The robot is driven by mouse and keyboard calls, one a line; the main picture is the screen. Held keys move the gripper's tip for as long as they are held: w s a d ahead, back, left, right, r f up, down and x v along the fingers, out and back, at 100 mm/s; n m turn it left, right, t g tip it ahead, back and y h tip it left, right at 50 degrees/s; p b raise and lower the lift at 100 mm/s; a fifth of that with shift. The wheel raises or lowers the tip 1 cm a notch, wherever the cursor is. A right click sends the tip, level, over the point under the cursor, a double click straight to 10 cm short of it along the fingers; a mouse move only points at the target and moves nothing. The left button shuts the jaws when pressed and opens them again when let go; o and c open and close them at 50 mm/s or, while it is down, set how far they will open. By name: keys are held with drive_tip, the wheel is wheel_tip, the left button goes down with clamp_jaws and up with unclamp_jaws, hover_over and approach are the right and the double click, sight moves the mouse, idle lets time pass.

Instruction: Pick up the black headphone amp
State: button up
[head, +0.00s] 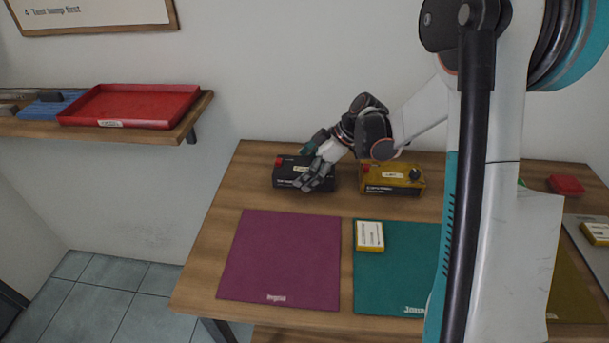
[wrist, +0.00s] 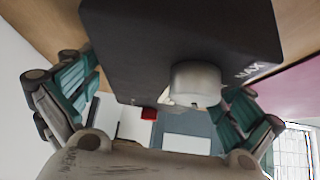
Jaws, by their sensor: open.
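The black headphone amp (head: 290,174) is a dark box with a pale label, standing at the back left of the wooden table. In the wrist view the black amp (wrist: 150,40) fills the upper middle, with a silver knob and "MAX" lettering on its face. My gripper (head: 318,160) is at the amp and hides part of its right side. In the wrist view the open fingers of my gripper (wrist: 158,85) lie to the left and right of the amp's lower part. I cannot tell whether they touch it.
A mustard box (head: 393,178) with a black knob stands close right of the amp. A purple mat (head: 280,260) and a teal mat (head: 390,275) lie in front. A yellow-white box (head: 369,236) rests on the teal mat. A red tray (head: 130,105) sits on the left shelf.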

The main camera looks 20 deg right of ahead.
drive_tip(key=c, duration=1.9)
